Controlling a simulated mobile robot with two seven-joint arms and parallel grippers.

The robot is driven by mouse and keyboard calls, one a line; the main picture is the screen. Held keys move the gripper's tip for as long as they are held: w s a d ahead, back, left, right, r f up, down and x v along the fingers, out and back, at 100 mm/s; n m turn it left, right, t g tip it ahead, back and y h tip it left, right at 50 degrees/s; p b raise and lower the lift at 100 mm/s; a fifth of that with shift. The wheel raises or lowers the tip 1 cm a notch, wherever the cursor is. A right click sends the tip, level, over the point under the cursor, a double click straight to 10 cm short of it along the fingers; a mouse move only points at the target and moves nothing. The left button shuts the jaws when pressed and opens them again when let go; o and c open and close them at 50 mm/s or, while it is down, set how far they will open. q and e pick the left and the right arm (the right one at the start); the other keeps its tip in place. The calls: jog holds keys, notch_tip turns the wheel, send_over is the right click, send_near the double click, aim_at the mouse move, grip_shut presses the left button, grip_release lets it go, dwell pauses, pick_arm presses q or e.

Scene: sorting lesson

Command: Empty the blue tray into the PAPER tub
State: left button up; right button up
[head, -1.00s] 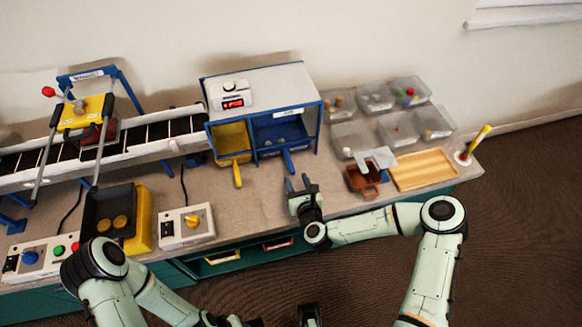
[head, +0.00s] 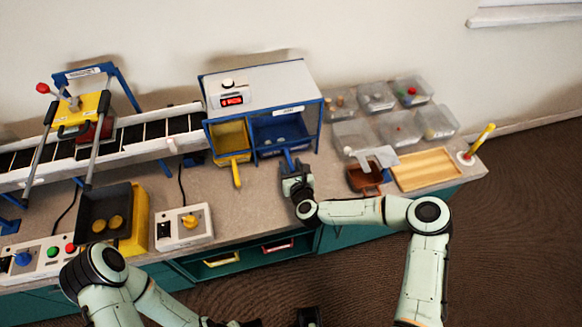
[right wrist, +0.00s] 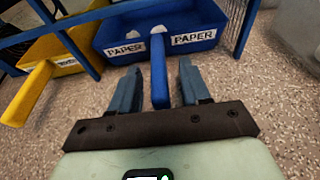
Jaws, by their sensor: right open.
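The blue tray (head: 283,133) sits in the right bay of the blue-framed stand, with a few small pale pieces in it. In the right wrist view its front (right wrist: 195,40) reads PAPER, and its blue handle (right wrist: 158,82) sticks out toward me. My right gripper (head: 289,169) is open at this handle. In the right wrist view its two blue fingers (right wrist: 158,80) stand on either side of the handle, with gaps showing. Several clear tubs (head: 352,133) stand at the back right; I cannot read which is PAPER.
A yellow tray (head: 231,140) is left of the blue one. A brown bin (head: 364,178) and a wooden tray (head: 426,169) lie at the right, before the tubs. A conveyor (head: 120,145) and a control box (head: 184,228) stand left. The counter's front middle is clear.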

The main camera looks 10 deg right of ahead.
jog(key=shift+c, duration=0.3)
grip_shut()
jog(key=shift+r, duration=0.65)
jog(key=s+p, duration=0.3)
jog(key=s, duration=1.8)
jog(key=shift+d+p, duration=0.35)
jog(key=shift+p, duration=0.05)
dwell(0.4)
